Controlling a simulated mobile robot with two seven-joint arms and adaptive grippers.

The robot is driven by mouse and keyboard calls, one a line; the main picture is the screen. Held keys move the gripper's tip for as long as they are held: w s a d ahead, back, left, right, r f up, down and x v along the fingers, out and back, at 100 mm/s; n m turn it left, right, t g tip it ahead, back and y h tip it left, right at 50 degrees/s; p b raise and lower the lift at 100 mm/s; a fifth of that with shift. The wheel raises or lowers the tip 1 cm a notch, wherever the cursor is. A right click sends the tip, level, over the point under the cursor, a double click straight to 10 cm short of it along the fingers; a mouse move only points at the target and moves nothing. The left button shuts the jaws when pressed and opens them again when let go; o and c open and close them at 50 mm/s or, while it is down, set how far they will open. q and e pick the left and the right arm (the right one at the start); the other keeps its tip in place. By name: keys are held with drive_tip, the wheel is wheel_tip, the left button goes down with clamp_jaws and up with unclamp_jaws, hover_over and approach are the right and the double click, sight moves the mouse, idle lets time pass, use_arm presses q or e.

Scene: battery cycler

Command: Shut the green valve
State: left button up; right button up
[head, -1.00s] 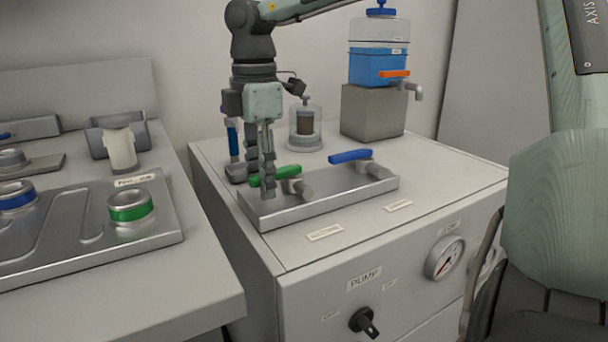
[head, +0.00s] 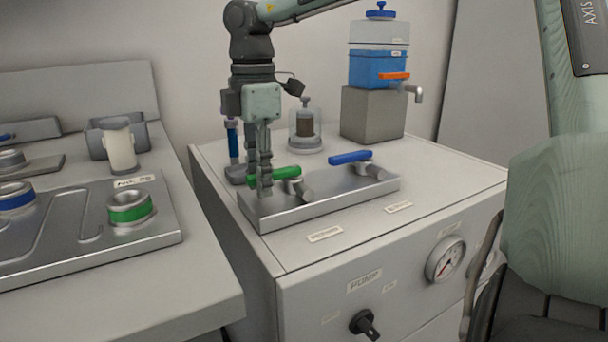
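The green valve has a green lever handle (head: 287,173) on a grey metal body (head: 299,189), at the left part of a raised metal tray (head: 325,204). The handle lies nearly level across the picture, pointing left from the body.
A blue-handled valve (head: 350,157) stands on the same tray to the right. Behind are a glass jar (head: 305,128) and a blue tank (head: 377,68) on a grey block (head: 373,113). A blue tube (head: 233,140) stands close behind my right gripper.

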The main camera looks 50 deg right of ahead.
drive_tip(key=shift+o, duration=1.2)
drive_tip(key=shift+w, duration=0.1)
drive_tip(key=shift+r, duration=0.1)
wheel_tip(320, 180, up, 8)
drive_tip(key=p, duration=0.5)
drive_tip(key=shift+w, duration=0.15)
